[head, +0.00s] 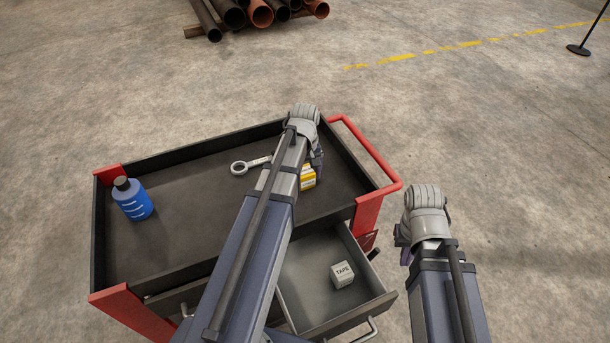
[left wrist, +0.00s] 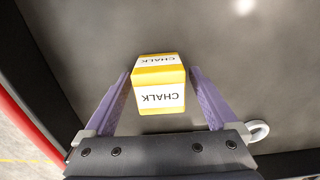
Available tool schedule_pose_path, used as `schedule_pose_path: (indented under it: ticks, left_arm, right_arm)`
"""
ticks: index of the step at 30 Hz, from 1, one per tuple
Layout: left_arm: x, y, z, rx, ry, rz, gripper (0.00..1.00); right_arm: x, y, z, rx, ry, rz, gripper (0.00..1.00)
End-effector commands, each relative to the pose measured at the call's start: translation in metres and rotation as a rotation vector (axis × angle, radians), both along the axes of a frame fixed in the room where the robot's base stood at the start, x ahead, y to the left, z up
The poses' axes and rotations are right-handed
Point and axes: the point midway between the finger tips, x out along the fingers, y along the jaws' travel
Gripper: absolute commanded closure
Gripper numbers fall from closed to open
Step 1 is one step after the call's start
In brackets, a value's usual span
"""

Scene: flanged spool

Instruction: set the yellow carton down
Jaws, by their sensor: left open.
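The yellow carton (head: 308,183), a box with white labels reading CHALK, is on the right part of the cart's dark top tray (head: 200,222), partly hidden by my left arm in the head view. In the left wrist view the carton (left wrist: 158,76) stands between the two purple fingers of my left gripper (left wrist: 160,85). That gripper is open, with a finger close along each side of the carton. In the head view my left gripper (head: 316,160) is over the tray. My right gripper (head: 408,240) is outside the cart to the right; its fingers are mostly hidden.
A blue bottle (head: 133,199) stands at the tray's left. A ring-ended metal tool (head: 250,165) lies behind my left arm. An open drawer (head: 312,310) below holds a TAPE box (head: 342,274). A red handle (head: 368,150) edges the cart's right side. The tray's middle is clear.

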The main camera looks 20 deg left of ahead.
Motion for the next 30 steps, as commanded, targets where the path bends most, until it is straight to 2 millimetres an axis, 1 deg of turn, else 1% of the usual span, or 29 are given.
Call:
schedule_pose_path:
  ticks: [5, 11, 17, 30]
  left_arm:
    - [0.000, 0.000, 0.003, 0.000, 0.000, 0.000, 0.08]
    - [0.000, 0.000, 0.018, 0.000, 0.000, 0.000, 0.08]
    - [0.000, 0.000, 0.044, 0.000, 0.000, 0.000, 0.08]
    - [0.000, 0.000, 0.110, 0.000, 0.000, 0.000, 0.08]
  right_arm:
    - [0.000, 0.000, 0.003, 0.000, 0.000, 0.000, 1.00]
    - [0.000, 0.000, 0.018, 0.000, 0.000, 0.000, 1.00]
    - [0.000, 0.000, 0.044, 0.000, 0.000, 0.000, 1.00]
    - [0.000, 0.000, 0.110, 0.000, 0.000, 0.002, 1.00]
